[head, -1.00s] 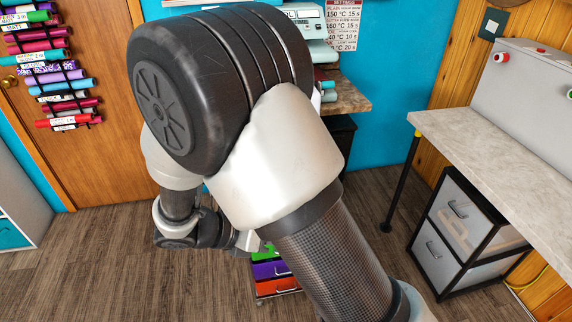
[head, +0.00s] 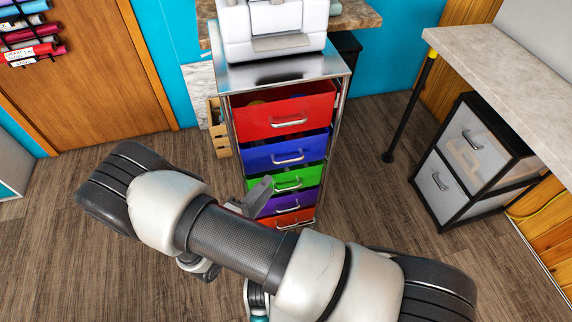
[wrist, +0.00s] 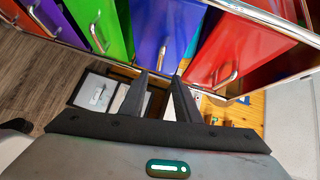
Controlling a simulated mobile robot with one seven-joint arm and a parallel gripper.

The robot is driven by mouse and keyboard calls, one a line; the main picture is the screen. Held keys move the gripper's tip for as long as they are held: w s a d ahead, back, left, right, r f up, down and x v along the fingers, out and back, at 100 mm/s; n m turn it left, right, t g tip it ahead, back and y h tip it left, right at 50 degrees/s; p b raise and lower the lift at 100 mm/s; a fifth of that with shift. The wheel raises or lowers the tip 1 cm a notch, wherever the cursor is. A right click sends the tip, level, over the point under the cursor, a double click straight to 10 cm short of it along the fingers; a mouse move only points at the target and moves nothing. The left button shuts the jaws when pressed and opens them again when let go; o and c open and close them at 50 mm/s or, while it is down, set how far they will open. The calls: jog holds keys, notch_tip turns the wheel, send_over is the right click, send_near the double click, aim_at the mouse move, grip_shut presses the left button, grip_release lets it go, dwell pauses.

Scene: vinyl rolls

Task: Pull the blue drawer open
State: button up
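The blue drawer (head: 290,152) is second from the top in a metal-framed cabinet, with a dark gap above its front. In the wrist view the blue drawer (wrist: 166,20) is ahead of my gripper (wrist: 159,76), and its curved silver handle (wrist: 162,54) lies beyond and between the two fingertips. The fingers are apart with nothing visible between them, and I see no clear contact with the handle. In the head view my gripper (head: 262,186) is in front of the lower drawers, partly hidden by my arm.
A red drawer (head: 285,116) above stands partly out, its contents showing. Green (head: 302,178), purple (head: 295,201) and orange (head: 290,219) drawers are below. A white machine (head: 275,30) stands on top. A grey-drawer unit (head: 455,165) is under the right table; floor between is free.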

aim_at(278, 152)
jog(key=b+x, duration=0.1)
jog(key=x, duration=1)
jog(key=shift+w+d, duration=0.25)
jog(key=shift+w, duration=0.05)
jog(key=shift+c, duration=0.5)
grip_shut()
